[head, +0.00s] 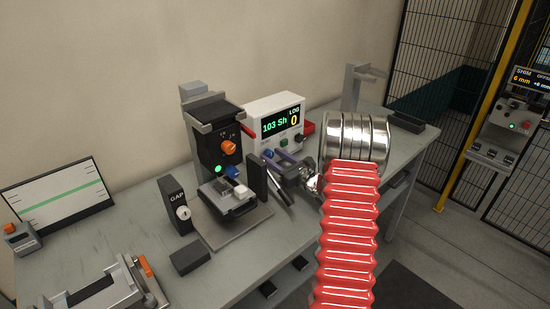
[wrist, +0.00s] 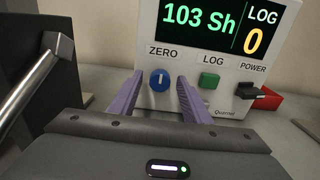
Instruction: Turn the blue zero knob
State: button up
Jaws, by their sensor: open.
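The blue zero knob (wrist: 159,79) is on the front of a white display box (wrist: 216,88), under the word ZERO, and its pale mark stands upright. The box also shows in the head view (head: 277,110), its screen reading "103 Sh" and "LOG 0". My gripper (wrist: 157,82) is open, with one purple finger on each side of the knob in the wrist view. Whether the fingers touch the knob or stop short of it cannot be told. In the head view my gripper (head: 276,160) is in front of the box and hides the knob.
A green LOG button (wrist: 208,81) and a black POWER switch (wrist: 249,90) are right of the knob. A grey and black device with an orange knob (head: 229,147) stands left of my gripper. The GAP box (head: 176,205) is further left on the bench.

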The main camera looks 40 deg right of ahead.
jog(key=shift+c, duration=0.6)
jog(key=c, duration=0.9)
jog(key=shift+d, duration=0.1)
jog(key=shift+n, duration=0.5)
jog(key=n, duration=1)
jog(key=shift+a+f+n, duration=0.15)
jog(key=shift+a+n, duration=0.15)
jog(key=shift+n, duration=0.1)
